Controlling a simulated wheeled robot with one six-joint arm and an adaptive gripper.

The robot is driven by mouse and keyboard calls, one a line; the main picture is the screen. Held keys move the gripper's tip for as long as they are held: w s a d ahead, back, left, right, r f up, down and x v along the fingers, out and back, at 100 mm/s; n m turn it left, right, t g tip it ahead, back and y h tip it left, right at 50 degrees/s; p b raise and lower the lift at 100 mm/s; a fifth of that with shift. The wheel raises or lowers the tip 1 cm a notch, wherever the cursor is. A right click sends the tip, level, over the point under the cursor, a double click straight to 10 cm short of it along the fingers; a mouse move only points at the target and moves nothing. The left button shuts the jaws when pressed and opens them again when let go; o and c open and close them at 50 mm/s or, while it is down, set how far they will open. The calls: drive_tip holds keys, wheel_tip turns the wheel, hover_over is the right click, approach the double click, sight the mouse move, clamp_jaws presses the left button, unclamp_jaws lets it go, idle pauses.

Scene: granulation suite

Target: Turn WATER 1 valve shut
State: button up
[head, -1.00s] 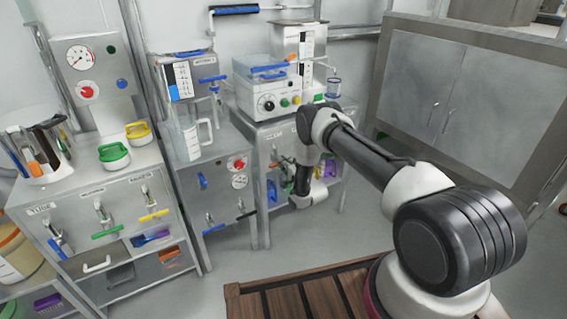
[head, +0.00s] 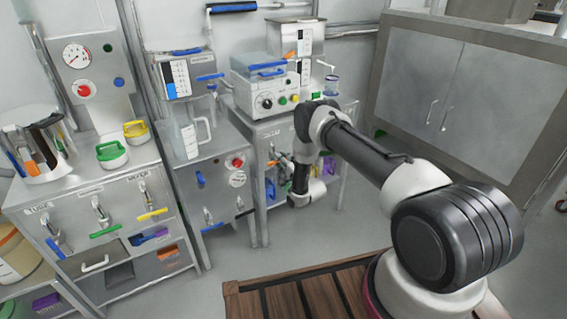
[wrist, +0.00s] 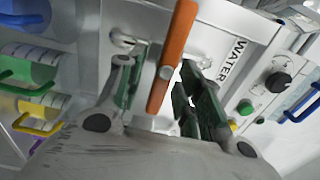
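The orange valve handle (wrist: 172,55) lies between my fingers in the wrist view, beside the printed word WATER; any number after that word is hidden or out of frame. A round pivot sits near the handle's middle. My gripper (wrist: 160,88) is open, with one finger on each side of the handle. A gap shows on the left side; the right finger is close to the handle, and I cannot tell whether it touches. In the head view the orange handle (head: 284,163) is small, in front of the cabinet, with my wrist beside it.
A control box (head: 268,97) with a knob and coloured buttons stands on the cabinet above the valve. Bins with blue, green and yellow handles (wrist: 38,120) lie left in the wrist view. A grey double-door cabinet (head: 440,90) stands at right. Floor in front is clear.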

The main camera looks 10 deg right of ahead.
drive_tip(key=v, duration=1.2)
